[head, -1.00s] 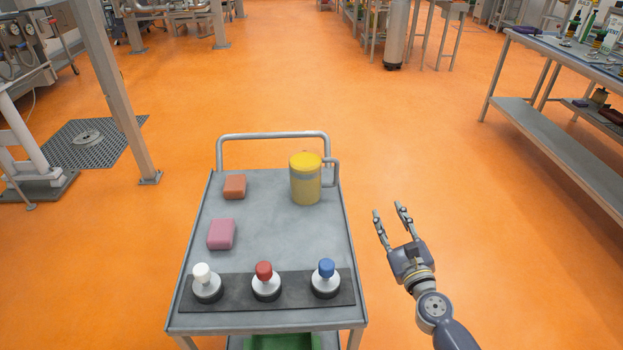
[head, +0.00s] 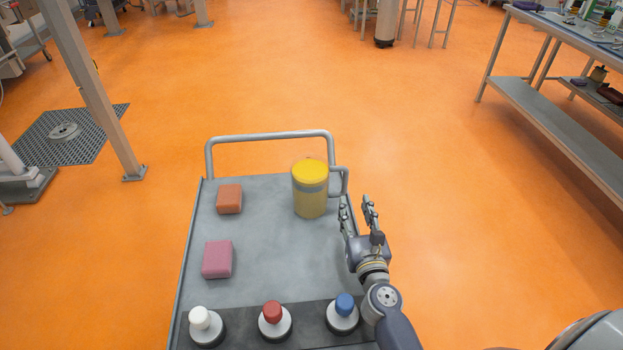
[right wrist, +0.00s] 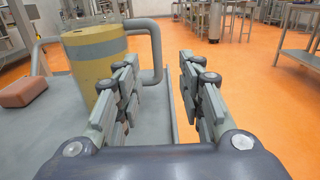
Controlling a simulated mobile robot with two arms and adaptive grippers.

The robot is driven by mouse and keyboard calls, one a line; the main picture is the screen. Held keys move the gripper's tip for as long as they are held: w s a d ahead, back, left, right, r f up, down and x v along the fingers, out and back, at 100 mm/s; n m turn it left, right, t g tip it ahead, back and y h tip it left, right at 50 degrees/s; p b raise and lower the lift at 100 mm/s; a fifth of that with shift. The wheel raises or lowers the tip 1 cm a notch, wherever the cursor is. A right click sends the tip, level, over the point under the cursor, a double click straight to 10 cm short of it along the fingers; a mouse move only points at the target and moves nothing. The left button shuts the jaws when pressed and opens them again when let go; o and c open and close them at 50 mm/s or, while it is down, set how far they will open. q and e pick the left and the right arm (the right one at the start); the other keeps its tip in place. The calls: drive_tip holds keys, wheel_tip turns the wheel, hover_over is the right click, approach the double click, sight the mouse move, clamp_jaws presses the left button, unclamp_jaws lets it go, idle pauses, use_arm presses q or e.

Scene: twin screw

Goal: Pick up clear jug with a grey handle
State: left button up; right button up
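The jug (head: 310,192) stands upright at the far right of the grey trolley top. It looks yellow, with a grey band and a grey handle (head: 340,181) on its right side. In the right wrist view the jug (right wrist: 92,62) is ahead and left, its handle (right wrist: 152,48) reaching right. My right gripper (head: 356,203) is just nearer than the handle, over the trolley's right edge. Its fingers (right wrist: 163,80) are apart with nothing between them, and I see no contact with the jug. My left gripper is not in view.
An orange block (head: 229,199) and a pink block (head: 217,259) lie on the trolley's left side. Bottles with white, red and blue (head: 345,303) caps stand on a dark strip (head: 306,321) at the near edge. A trolley rail (head: 268,137) rises behind the jug. The middle of the trolley top is clear.

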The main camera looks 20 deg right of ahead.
sight(346, 183)
drive_tip(key=shift+w+d+r, duration=0.1)
drive_tip(key=shift+w, duration=0.35)
drive_tip(key=x, duration=0.3)
drive_tip(key=shift+w+d+r+p, duration=0.1)
drive_tip(key=shift+w+p, duration=0.05)
drive_tip(key=shift+p, duration=0.2)
drive_tip(key=shift+w, duration=0.35)
drive_tip(key=x, duration=0.5)
drive_tip(key=shift+w+f, duration=0.1)
drive_tip(key=shift+f, duration=0.25)
drive_tip(key=shift+w, duration=0.25)
drive_tip(key=shift+c, duration=0.6)
clamp_jaws()
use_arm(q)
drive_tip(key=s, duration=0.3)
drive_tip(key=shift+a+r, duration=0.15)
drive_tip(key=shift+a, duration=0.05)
use_arm(e)
drive_tip(key=shift+r, duration=0.2)
